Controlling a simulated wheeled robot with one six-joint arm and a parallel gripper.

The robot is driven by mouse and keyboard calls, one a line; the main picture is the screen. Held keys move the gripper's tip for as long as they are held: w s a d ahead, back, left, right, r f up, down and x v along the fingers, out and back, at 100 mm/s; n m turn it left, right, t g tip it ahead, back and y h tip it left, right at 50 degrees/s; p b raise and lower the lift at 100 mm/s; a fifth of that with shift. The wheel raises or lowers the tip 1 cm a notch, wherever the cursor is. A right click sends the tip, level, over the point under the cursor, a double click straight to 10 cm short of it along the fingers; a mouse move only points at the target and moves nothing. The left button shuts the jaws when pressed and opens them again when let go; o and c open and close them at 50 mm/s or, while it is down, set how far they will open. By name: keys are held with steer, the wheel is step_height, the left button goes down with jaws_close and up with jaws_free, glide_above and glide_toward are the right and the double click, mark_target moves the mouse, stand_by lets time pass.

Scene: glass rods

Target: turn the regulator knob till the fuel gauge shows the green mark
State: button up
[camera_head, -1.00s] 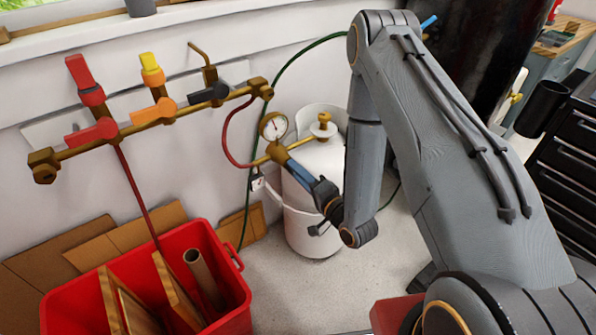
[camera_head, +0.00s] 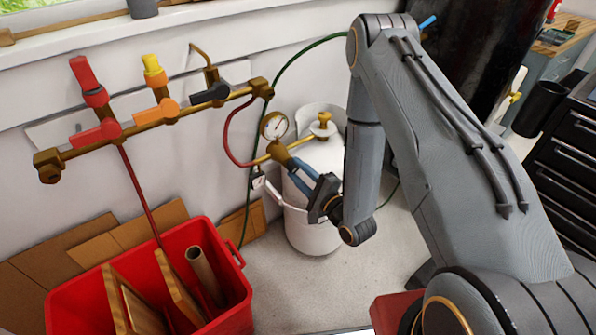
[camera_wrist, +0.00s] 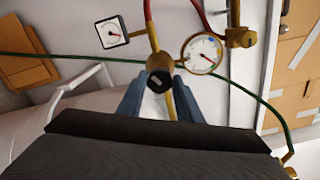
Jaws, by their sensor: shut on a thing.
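The regulator knob (camera_wrist: 160,80) is dark with a pale bar mark on its face, in the middle of the wrist view. My gripper (camera_head: 290,166) is shut on it, its blue fingers on either side in the wrist view. The round gauge (camera_head: 273,125) has a white dial and brass rim and sits just above the knob in the head view; it also shows in the wrist view (camera_wrist: 202,53) with a red needle. A small square dial (camera_wrist: 111,32) is at the upper left there. The green mark is too small to make out clearly.
A white gas cylinder (camera_head: 312,232) stands behind my gripper, with a brass valve (camera_head: 323,125) on top. A brass manifold (camera_head: 105,140) with coloured valves runs along the wall. A red bin (camera_head: 236,318) with wooden pieces stands lower left. Red and green hoses pass close by.

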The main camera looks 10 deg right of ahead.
stand_by(0.4)
steer(key=o, duration=1)
steer(key=shift+o, duration=0.2)
steer(key=shift+s+d, duration=0.1)
steer(key=shift+s, duration=0.05)
steer(key=v, duration=0.7)
steer(key=shift+s+d+b, duration=0.15)
steer(key=shift+s+b, duration=0.05)
steer(key=shift+b, duration=0.15)
